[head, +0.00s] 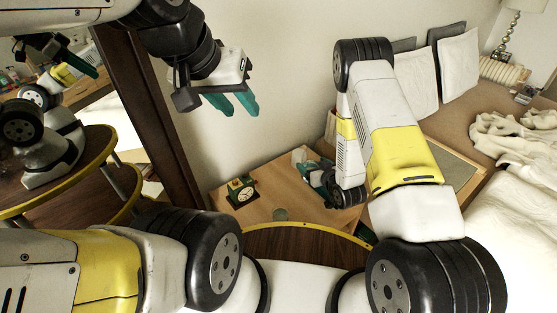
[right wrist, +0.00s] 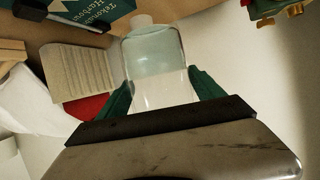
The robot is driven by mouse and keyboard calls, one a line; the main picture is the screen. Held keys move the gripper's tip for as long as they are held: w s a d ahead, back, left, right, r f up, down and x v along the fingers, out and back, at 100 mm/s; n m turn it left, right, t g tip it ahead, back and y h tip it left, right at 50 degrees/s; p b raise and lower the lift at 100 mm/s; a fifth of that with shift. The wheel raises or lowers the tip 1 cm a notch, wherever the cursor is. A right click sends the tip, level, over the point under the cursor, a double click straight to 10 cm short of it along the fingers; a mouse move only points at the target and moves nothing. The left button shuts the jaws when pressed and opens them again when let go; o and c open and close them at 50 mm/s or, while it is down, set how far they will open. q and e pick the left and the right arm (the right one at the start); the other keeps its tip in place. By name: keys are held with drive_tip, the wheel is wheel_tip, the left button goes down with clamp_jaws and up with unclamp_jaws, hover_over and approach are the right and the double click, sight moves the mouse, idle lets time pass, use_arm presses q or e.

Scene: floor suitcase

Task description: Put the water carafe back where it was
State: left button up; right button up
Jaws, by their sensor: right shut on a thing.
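The water carafe (right wrist: 154,62), a clear bottle with a pale neck, stands out in the right wrist view between the green fingers of my right gripper (right wrist: 158,92). My right gripper is shut on its body. In the head view my right gripper (head: 316,174) is low over the wooden bedside table (head: 265,197), partly hidden by my own arm. The carafe is hard to make out there. I cannot tell whether it touches the tabletop. My left gripper (head: 243,108) is open and empty, raised in front of the wall.
A green and yellow clock (head: 240,190) stands on the table's left part. A teal book (right wrist: 95,10), a cream ribbed block (right wrist: 75,73) and a red thing (right wrist: 90,106) lie near the carafe. The bed (head: 510,185) is at the right, a mirror (head: 55,120) at the left.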

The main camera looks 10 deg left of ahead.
drive_tip(key=s+a+f+n+g+y, duration=0.1)
drive_tip(key=s+a+f+n+y, duration=0.15)
drive_tip(key=a+f, duration=0.4)
drive_tip(key=shift+m+h, duration=0.25)
drive_tip(key=shift+a+r+x, duration=0.1)
drive_tip(key=shift+a+x, duration=0.1)
drive_tip(key=shift+x, duration=3.75)
drive_tip(key=shift+a+r+x, duration=0.1)
drive_tip(key=shift+a+x, duration=0.1)
drive_tip(key=shift+x, duration=3.75)
drive_tip(key=shift+s+f, duration=0.1)
drive_tip(key=shift+f, duration=0.05)
drive_tip(key=o, duration=2.1)
drive_tip(key=shift+s, duration=0.1)
